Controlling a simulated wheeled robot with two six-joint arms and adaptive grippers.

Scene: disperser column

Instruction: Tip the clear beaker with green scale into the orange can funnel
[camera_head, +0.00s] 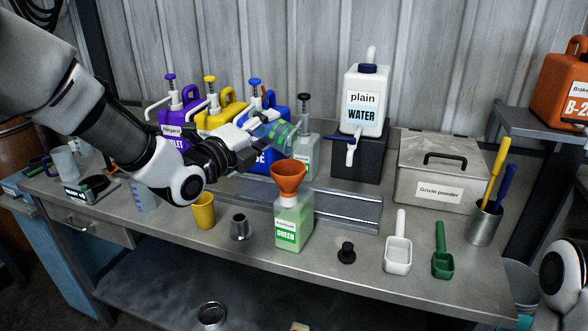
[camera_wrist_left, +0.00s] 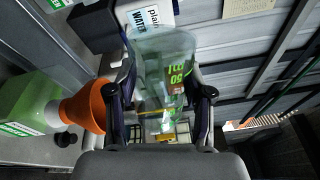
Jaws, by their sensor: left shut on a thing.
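A clear beaker with green scale (camera_wrist_left: 165,70) is held in my left gripper (camera_wrist_left: 160,100), between its two fingers. In the head view the beaker (camera_head: 280,133) is above and just left of the orange funnel, apart from it and tilted towards it. The gripper (camera_head: 262,142) is shut on the beaker. The orange funnel (camera_head: 289,178) sits upright in the neck of a pale green can (camera_head: 294,222) labelled GREEN. In the wrist view the funnel (camera_wrist_left: 88,108) is to the left of the fingers. My right gripper is not in view; only part of that arm shows at the lower right.
Purple (camera_head: 178,115), yellow (camera_head: 222,115) and blue pump jugs stand behind my left arm. A yellow cup (camera_head: 204,213) and a small metal cup (camera_head: 240,228) are left of the can. A black cap (camera_head: 346,252) and scoops lie to its right. A water jug (camera_head: 364,98) stands behind.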

